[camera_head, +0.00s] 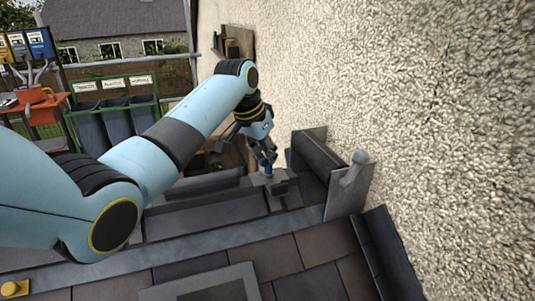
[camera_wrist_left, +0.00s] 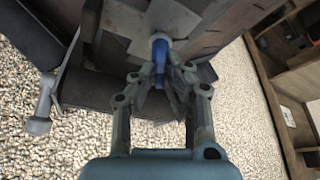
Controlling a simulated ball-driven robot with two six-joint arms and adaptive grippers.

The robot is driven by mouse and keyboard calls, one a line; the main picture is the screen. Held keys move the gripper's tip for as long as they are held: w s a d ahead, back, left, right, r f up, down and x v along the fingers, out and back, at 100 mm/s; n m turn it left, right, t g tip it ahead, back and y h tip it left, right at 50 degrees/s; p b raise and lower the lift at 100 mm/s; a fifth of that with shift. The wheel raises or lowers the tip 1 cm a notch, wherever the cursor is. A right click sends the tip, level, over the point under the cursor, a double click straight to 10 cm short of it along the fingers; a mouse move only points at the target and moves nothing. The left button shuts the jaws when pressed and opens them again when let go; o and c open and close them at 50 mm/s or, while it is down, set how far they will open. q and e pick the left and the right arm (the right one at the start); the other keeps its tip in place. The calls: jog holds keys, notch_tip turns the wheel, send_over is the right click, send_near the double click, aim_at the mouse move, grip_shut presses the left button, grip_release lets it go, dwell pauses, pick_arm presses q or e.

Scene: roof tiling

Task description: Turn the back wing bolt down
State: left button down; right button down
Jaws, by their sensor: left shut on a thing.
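My left gripper (camera_head: 264,152) reaches down from the left to a grey metal bracket (camera_head: 279,188) near the wall. The gripper also shows in the left wrist view (camera_wrist_left: 162,72). Its fingers are closed around a blue upright piece, which looks like the back wing bolt (camera_wrist_left: 160,47). In the head view only a little of the blue piece (camera_head: 268,166) shows below the fingers. The fingers hide most of it, so its turn and height cannot be told. My right gripper is not in view.
A rough pebbled wall (camera_head: 430,120) rises close on the right. A grey post with a rounded top (camera_head: 352,180) stands right of the bracket. Brown and grey roof tiles (camera_head: 300,255) fill the front. Labelled bins (camera_head: 115,115) and an orange stand (camera_head: 40,108) are at back left.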

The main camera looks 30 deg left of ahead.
pick_arm(q)
jog(key=m, duration=0.2)
jog(key=m+h, duration=0.1)
jog(key=m, duration=0.2)
jog(key=shift+w+a+r+m+g+h, duration=0.1)
jog(key=shift+w+r+m+g+h, duration=0.1)
jog(key=shift+w+m+g+h, duration=0.15)
jog(key=shift+r+m+g+h+b, duration=0.1)
jog(key=shift+m+g+h+b, duration=0.25)
jog(key=shift+m, duration=0.7)
jog(key=shift+m+g+h+b, duration=0.25)
jog(key=shift+m+b, duration=0.2)
jog(key=shift+m, duration=0.55)
jog(key=c, duration=1.5)
grip_release()
jog(key=shift+s, duration=0.1)
jog(key=shift+o, duration=0.4)
jog(key=shift+a, duration=0.1)
